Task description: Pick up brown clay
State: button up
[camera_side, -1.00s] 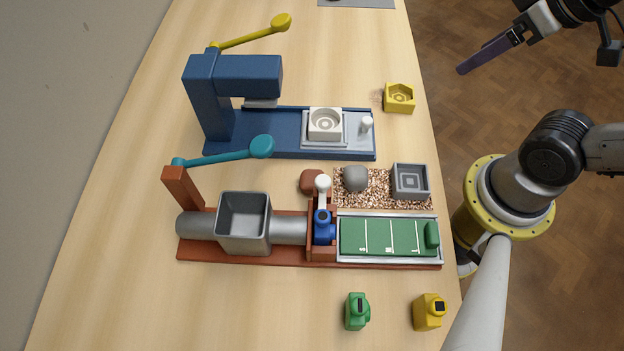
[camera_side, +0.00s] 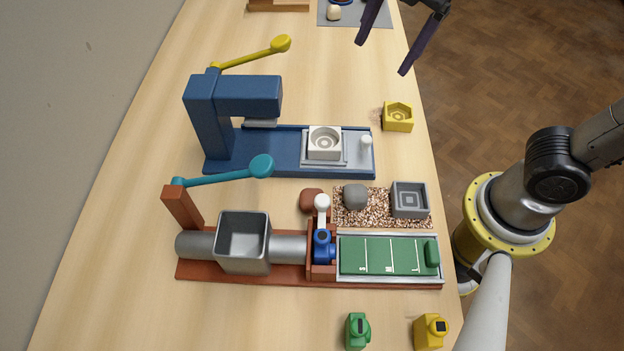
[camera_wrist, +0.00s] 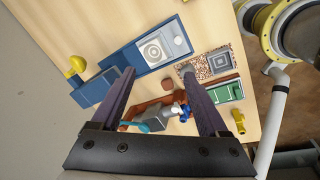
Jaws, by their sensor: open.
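The brown clay (camera_side: 311,201) is a small reddish-brown lump on the table, just left of the speckled mat and behind the extruder's white-knobbed blue valve. Its front is partly hidden by the valve. It also shows in the wrist view (camera_wrist: 167,85), between my fingers in the picture but well below them. My gripper (camera_side: 382,57) is open and empty, high at the far right edge of the table, apart from the clay. Both dark fingers show spread in the wrist view (camera_wrist: 158,70).
The red-brown extruder (camera_side: 245,275) with teal lever lies in front, the blue press (camera_side: 234,95) behind. The speckled mat (camera_side: 385,218) bears a grey lump (camera_side: 356,197) and a grey mould (camera_side: 410,200). A yellow mould (camera_side: 397,117), green timer (camera_side: 357,331) and yellow timer (camera_side: 430,331) stand nearby.

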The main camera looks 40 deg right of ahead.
jog(key=w+a+f+n+g, duration=0.15)
jog(key=a+f+n, duration=0.3)
jog(key=a, duration=0.55)
jog(key=n+g+h, duration=0.1)
jog(key=n, duration=0.1)
send_over(312, 197)
jog(key=s+a, duration=0.1)
notch_tip(312, 197, down, 3)
notch_tip(312, 197, down, 14)
jog(key=shift+s+a+r, duration=0.1)
jog(key=shift+a+r, duration=0.05)
jog(key=shift+r, duration=0.1)
jog(key=shift+c, duration=0.3)
grip_shut()
